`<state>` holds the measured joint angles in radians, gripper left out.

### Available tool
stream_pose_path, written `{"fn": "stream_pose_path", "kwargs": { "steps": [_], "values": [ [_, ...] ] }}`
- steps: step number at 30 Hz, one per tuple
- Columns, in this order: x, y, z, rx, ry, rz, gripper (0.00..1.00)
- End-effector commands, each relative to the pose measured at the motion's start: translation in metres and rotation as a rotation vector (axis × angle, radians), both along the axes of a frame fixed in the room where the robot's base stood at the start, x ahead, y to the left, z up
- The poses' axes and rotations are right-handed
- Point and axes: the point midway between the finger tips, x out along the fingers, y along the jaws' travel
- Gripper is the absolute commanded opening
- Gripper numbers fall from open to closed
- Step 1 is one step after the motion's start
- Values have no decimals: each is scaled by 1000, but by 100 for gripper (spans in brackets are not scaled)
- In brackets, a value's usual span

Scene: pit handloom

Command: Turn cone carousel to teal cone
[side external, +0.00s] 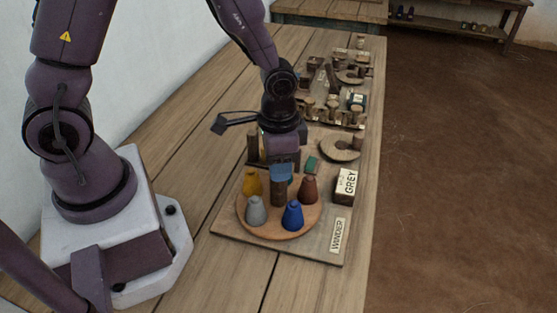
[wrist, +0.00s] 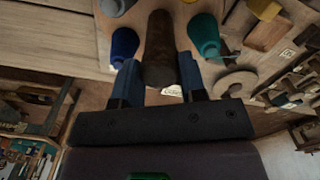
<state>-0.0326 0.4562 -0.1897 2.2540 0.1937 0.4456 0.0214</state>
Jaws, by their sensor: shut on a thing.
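The cone carousel is a round wooden disc (side external: 280,232) on a board, with a brown upright post (side external: 279,193) at its middle. My gripper (side external: 281,173) points down with its blue fingertips on the post; the wrist view shows the post (wrist: 160,48) between both fingers. Around the post stand a yellow cone (side external: 252,182), a grey cone (side external: 255,211), a blue cone (side external: 292,215) and a brown cone (side external: 309,190). The teal cone (wrist: 204,38) shows clearly in the wrist view, right of the post, with the blue cone (wrist: 124,45) to its left.
A block with a card reading GREY (side external: 346,186) stands right of the disc. A WINDER label (side external: 337,236) lies at the board's right edge. A round wooden piece with a peg (side external: 340,149) and other wooden parts stand behind. The bench's left side is clear.

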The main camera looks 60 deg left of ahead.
Motion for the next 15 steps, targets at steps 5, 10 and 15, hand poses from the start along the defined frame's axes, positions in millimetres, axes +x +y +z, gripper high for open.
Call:
{"fn": "stream_pose_path", "kwargs": {
  "steps": [5, 10, 15],
  "values": [
    [0, 0, 1, 2, 2, -80, 0],
    [0, 0, 1, 2, 2, -121, 0],
    [0, 0, 1, 2, 2, -137, 0]
  ]
}}
